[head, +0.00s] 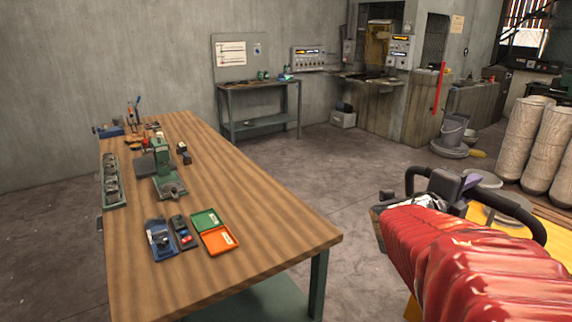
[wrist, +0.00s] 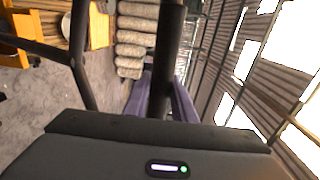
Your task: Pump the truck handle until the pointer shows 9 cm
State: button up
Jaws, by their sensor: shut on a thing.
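The black truck handle (head: 530,218) is a loop at the right of the head view, behind my red-sleeved arm. It also shows in the wrist view as a dark upright bar (wrist: 170,45). My gripper (head: 452,188) is shut on the handle bar, with purple fingers on both sides of it in the wrist view (wrist: 162,98). Yellow parts, seemingly of the truck (head: 558,222), show beyond my arm, which hides much of that area. I cannot make out a pointer or a centimetre scale in either view.
A wooden workbench (head: 270,225) with tools and small trays stands at left. Tall wrapped rolls (head: 527,125) stand at right. A grey bucket (head: 452,132) is on the floor beyond. Open floor (head: 330,165) lies between the bench and the back wall.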

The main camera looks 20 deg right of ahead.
jog(key=shift+d+f, duration=0.25)
jog(key=shift+d, duration=0.05)
jog(key=d+r, duration=0.1)
jog(key=d, duration=0.3)
jog(key=w+d+r, duration=0.1)
jog(key=d, duration=0.3)
jog(key=w+d+r, duration=0.1)
jog(key=d, duration=0.4)
jog(key=shift+w+d+r, duration=0.1)
jog(key=shift+r, duration=0.1)
jog(key=shift+c, duration=0.2)
jog(key=shift+o, duration=0.2)
jog(key=w+d+r, duration=0.1)
jog(key=w+d, duration=0.1)
jog(key=d, duration=1.1)
jog(key=shift+d+r, duration=0.2)
jog(key=shift+d, duration=0.05)
jog(key=o, duration=1.4)
jog(key=shift+r, duration=0.4)
jog(key=o, duration=0.9)
